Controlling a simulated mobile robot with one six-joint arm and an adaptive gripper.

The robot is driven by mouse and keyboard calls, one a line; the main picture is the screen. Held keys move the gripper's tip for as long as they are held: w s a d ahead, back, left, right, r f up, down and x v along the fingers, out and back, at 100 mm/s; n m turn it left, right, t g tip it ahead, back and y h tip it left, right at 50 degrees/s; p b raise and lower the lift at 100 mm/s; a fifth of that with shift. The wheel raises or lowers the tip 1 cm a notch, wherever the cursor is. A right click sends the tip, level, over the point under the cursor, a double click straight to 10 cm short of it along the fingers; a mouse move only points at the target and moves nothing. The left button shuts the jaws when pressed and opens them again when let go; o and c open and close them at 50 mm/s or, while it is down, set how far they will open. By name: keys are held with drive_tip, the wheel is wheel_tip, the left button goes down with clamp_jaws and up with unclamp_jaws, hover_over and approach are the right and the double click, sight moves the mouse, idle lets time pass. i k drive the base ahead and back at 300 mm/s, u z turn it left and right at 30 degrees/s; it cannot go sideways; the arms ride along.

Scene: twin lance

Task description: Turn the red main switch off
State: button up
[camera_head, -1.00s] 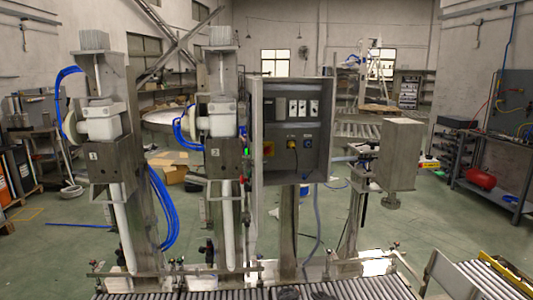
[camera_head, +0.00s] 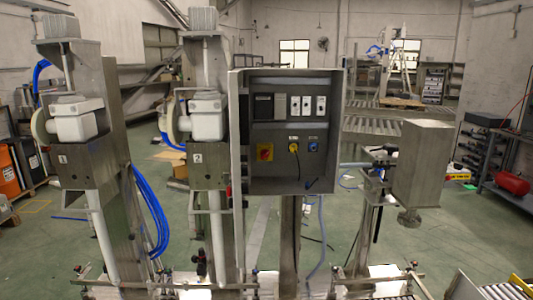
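The red main switch (camera_head: 265,153) is a small red knob on a yellow square plate. It sits at the lower left of the panel inside the open grey control cabinet (camera_head: 337,130). It is too small in the head view to read its position. A yellow knob (camera_head: 293,148) and a blue knob (camera_head: 313,146) are to its right. My gripper is not in view.
Two filling columns with white housings (camera_head: 75,120) (camera_head: 205,117) stand left of the cabinet, with blue hoses (camera_head: 150,215) hanging near the first. A metal box on a stand (camera_head: 421,165) is at the right. A roller conveyor (camera_head: 395,290) runs along the front.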

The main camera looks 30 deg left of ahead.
sight(264, 153)
drive_tip(key=i, duration=1.05)
drive_tip(key=u, duration=1.05)
drive_tip(key=k, duration=0.95)
drive_tip(key=u, duration=0.15)
